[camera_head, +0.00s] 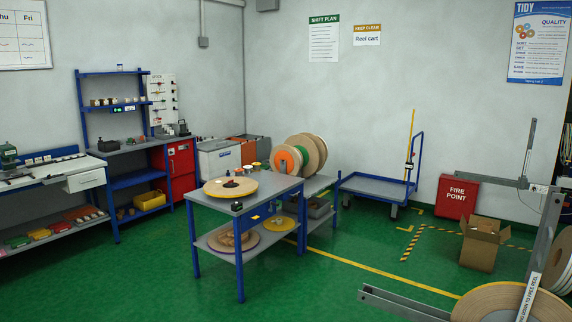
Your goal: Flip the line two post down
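A grey payoff stand is partly in view at the lower right edge, with a large tan reel (488,303) low on it. A grey post (546,240) rises beside the reel, leaning slightly. A white strip label (529,297) crosses the reel's front; its readable words end in "down to free reel". No line number is readable, so I cannot tell which post is line two's. Neither of my grippers is in view.
A blue-legged table (270,191) with a flat tan reel (231,187) stands mid-floor. Behind are reels (303,154) and a blue cart (375,187). An open cardboard box (479,248) and a red fire point box (456,196) stand at right. Green floor (330,290) is clear in front.

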